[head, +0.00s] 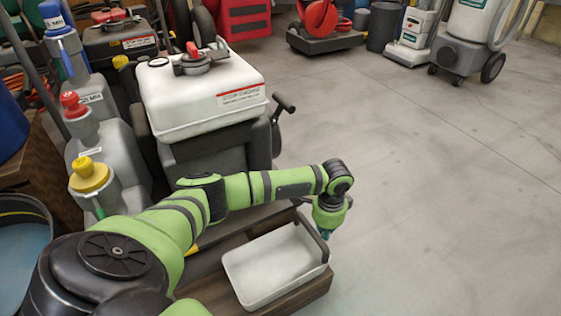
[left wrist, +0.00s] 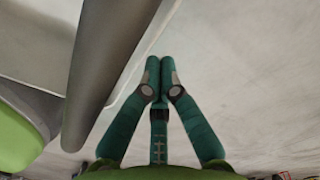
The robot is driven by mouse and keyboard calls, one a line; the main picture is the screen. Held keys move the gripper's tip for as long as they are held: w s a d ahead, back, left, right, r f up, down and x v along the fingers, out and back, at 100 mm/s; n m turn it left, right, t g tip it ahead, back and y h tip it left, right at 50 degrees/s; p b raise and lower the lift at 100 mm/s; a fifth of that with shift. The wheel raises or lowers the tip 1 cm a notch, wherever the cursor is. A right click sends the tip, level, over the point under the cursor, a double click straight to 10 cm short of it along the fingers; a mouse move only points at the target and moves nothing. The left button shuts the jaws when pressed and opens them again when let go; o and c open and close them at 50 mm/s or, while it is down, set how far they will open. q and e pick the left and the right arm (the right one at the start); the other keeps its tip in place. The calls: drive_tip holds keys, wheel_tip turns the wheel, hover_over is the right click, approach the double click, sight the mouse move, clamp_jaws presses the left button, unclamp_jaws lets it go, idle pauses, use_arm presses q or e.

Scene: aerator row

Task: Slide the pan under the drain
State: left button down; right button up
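The white shallow pan (head: 270,262) lies on a low dark wooden board (head: 313,293) in front of the machine with the white tank (head: 205,95). A dark handle bar (head: 314,240) stands along the pan's right end. My left gripper (head: 325,234) points down close to this handle. In the left wrist view, its teal fingers (left wrist: 159,75) are together with nothing visible between them. The dark handle (left wrist: 112,60) runs to their left, apart from them in the picture, with the pale pan (left wrist: 45,50) beyond. I cannot make out the drain. My right gripper is not in view.
Grey jugs with blue, red (head: 74,104) and yellow (head: 89,174) caps stand at the left, near my arm. A dark round bucket (head: 22,212) is at the left edge. The concrete floor (head: 440,200) to the right is clear.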

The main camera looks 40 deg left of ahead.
use_arm(q)
drive_tip(key=shift+f, duration=0.2)
drive_tip(key=shift+f+b, duration=0.6)
drive_tip(key=shift+f, duration=0.75)
drive_tip(key=shift+s, duration=0.1)
